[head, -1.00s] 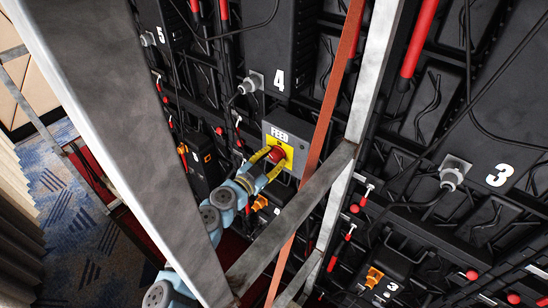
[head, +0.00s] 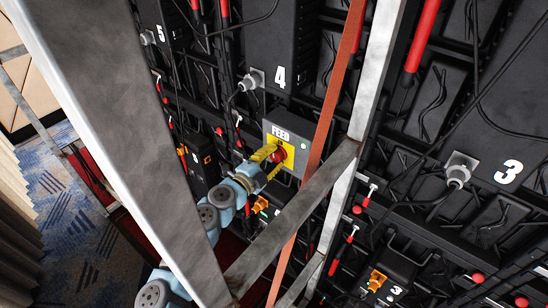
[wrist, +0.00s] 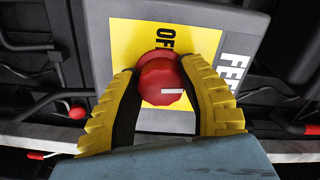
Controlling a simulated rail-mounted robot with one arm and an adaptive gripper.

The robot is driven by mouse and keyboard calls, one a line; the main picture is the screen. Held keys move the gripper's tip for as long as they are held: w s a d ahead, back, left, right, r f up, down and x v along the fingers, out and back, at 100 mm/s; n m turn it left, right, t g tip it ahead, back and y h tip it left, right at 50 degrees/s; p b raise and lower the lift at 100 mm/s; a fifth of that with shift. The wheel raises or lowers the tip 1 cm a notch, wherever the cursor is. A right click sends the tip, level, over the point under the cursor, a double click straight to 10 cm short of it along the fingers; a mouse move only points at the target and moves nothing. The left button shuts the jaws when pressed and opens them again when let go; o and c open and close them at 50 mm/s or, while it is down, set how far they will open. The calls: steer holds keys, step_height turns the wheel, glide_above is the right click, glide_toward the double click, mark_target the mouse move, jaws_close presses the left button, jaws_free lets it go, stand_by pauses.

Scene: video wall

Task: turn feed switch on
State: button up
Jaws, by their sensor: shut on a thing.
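The grey FEED box (head: 298,134) is fixed to the back of the video wall, with a yellow plate (wrist: 203,42) on its face. A red knob (wrist: 162,78) sits in the middle of the plate. In the wrist view, the knob's white mark points right, toward the FEED lettering. The letters OF show above the knob; the rest of the plate's wording is hidden. My gripper (wrist: 162,92) has one yellow finger on each side of the knob and is shut on it. In the head view, my gripper (head: 274,152) reaches the box from the lower left.
A metal upright (head: 372,75) and an orange-red strap (head: 337,85) run just right of the box. A diagonal metal beam (head: 290,212) crosses below it. A large grey beam (head: 120,120) stands left of my arm. Cables and connectors cover the panels around.

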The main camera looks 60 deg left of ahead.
steer(key=shift+f+m, duration=0.1)
steer(key=shift+m, duration=0.4)
steer(key=o, duration=1.2)
steer(key=shift+s, duration=0.1)
steer(key=shift+v, duration=5.9)
steer(key=shift+d, duration=0.1)
